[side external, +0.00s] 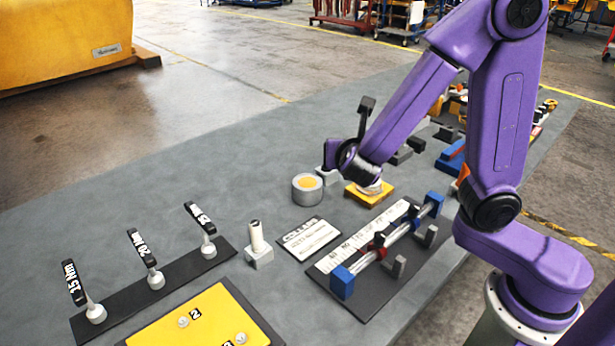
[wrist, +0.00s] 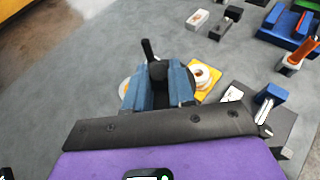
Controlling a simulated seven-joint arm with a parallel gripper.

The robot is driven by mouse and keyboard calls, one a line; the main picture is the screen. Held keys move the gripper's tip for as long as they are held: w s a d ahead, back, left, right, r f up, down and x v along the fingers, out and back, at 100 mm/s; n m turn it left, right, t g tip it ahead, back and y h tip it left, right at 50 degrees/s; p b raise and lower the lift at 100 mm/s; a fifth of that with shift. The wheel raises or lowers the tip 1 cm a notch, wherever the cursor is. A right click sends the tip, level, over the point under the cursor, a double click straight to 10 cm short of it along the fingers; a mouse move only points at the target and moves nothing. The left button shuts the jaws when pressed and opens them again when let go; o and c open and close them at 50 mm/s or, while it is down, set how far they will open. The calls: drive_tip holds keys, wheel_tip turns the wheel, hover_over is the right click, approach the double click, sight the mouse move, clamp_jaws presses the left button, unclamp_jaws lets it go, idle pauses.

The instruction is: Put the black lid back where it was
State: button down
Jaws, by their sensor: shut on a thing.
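My gripper (wrist: 158,78) is shut on a dark thing, seen as the black lid (wrist: 158,70), with a thin black stem standing up from it at the far side. In the side view my gripper (side external: 331,174) is low over the table, just behind and right of a grey round pot (side external: 307,190) with an open top and yellow-orange inside. The lid is not clearly distinguishable there. In the wrist view a pale rim shows beside the left finger, mostly hidden; I cannot tell whether it is the pot.
A yellow block (side external: 369,194) with a white ring stands close to the right of my gripper. A blue-ended rail fixture (side external: 385,245), a label plate (side external: 309,238) and a white post (side external: 257,240) stand nearer the camera. The table left of the pot is clear.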

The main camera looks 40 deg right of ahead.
drive_tip(key=w+f, duration=0.3)
drive_tip(key=w, duration=0.3)
hover_over(307, 185)
drive_tip(key=f, duration=0.5)
drive_tip(key=shift+s+f, duration=0.2)
drive_tip(key=shift+s, duration=0.1)
drive_tip(key=shift+w+f, duration=0.2)
drive_tip(key=shift+f, duration=1.6)
drive_tip(key=shift+f, duration=0.1)
drive_tip(key=c, duration=1)
unclamp_jaws()
drive_tip(key=shift+o, duration=0.2)
